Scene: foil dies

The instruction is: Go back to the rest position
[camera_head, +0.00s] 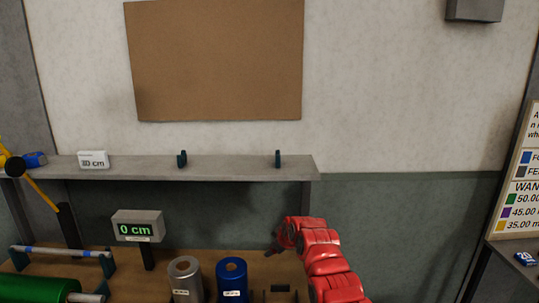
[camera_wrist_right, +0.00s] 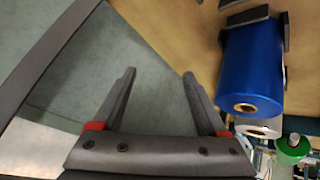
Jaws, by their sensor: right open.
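My right arm, red, comes up from the bottom in the head view. Its gripper (camera_head: 279,246) is over the right part of the wooden bench, behind the blue roll. In the right wrist view the two dark fingers of the right gripper (camera_wrist_right: 160,88) are apart, with nothing between them but the grey-green floor or wall behind. The blue roll (camera_wrist_right: 252,65) is to the right of the fingers and not touched by them. My left gripper shows in neither view.
The bench (camera_head: 195,258) holds a grey roll (camera_head: 184,278), a blue roll (camera_head: 232,280), a green roll (camera_head: 35,288) and a display reading 0 cm (camera_head: 138,229). A grey shelf (camera_head: 230,170) spans above. A sign board (camera_head: 518,170) stands at right. The wall right of the bench is clear.

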